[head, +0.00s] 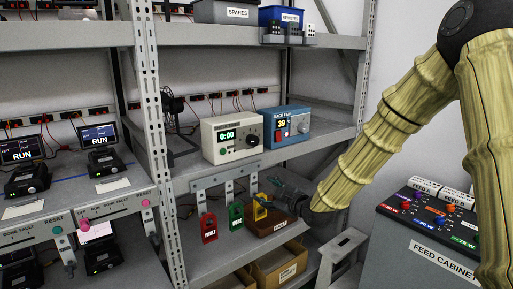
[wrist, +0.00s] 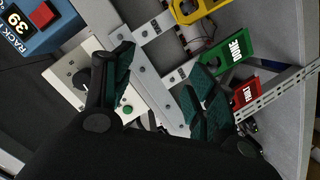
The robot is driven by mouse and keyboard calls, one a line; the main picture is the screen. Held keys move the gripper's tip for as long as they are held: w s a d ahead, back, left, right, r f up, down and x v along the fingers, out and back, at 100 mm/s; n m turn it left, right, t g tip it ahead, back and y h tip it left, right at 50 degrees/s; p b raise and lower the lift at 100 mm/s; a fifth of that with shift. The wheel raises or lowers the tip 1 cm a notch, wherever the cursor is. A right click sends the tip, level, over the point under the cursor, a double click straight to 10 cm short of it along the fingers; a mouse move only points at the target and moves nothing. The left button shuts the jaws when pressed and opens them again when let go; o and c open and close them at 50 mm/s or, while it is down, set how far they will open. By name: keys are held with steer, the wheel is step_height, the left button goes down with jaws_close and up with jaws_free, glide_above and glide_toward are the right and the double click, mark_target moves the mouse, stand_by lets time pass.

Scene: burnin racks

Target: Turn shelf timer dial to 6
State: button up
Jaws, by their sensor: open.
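The shelf timer (head: 226,151) is a cream box on the middle shelf, with a green 0:00 display, a green button and a round black dial (head: 252,139) at its right. My gripper (head: 274,183) is below and in front of the timer, near the hanging tags, apart from the dial. Its fingers are spread and empty. In the wrist view my gripper (wrist: 158,70) shows green-padded fingers, with the tag bracket in the gap beyond them. The timer (wrist: 70,68) lies behind the left finger there, and its dial is partly hidden. The dial's setting is too small to read.
A blue rack fan box (head: 290,128) reading 39 stands right of the timer. Red (head: 209,228), green (head: 236,216) and yellow (head: 260,207) tags hang below the shelf edge. A brown box (head: 282,222) sits under my gripper. A feed cabinet (head: 440,245) stands at right.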

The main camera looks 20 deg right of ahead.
mark_target(255, 141)
step_height(255, 141, up, 13)
steer(key=w+d+n+t+y, duration=0.1)
steer(key=w+d+n+t, duration=0.1)
steer(key=n+t, duration=0.1)
steer(key=shift+f+p+x, duration=0.1)
steer(key=shift+p+x, duration=0.4)
steer(key=shift+x, duration=2.25)
steer(key=shift+f+p+x, duration=0.15)
steer(key=shift+p+x, duration=0.3)
steer(key=shift+x, duration=2.25)
steer(key=shift+d, duration=0.1)
steer(key=c, duration=1)
